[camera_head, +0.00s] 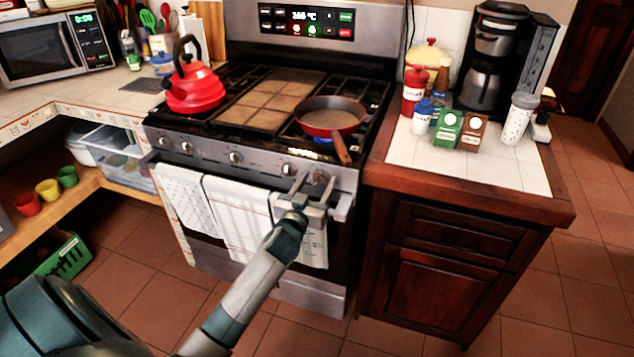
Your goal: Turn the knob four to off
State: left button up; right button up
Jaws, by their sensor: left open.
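The stove front (210,155) carries a row of several round knobs. One knob (288,169) shows just left of my gripper, and the rightmost knob (320,177) is partly hidden by its fingers. I cannot tell for sure which is knob four. My left gripper (314,184) is open, its fingers pointing at the stove front around the rightmost knob. I cannot tell whether they touch it. A blue flame (322,140) shows under the red pan (331,115) at the front right burner. My right gripper is not in view.
The pan's wooden handle (342,150) sticks out over the stove's front edge, above my gripper. Towels (235,215) hang on the oven handle beside and below it. A red kettle (193,88) stands at the left. Bottles and boxes (447,128) stand on the right counter.

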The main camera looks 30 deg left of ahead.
pick_arm(q)
jog(key=c, duration=1)
jog(key=shift+c, duration=0.2)
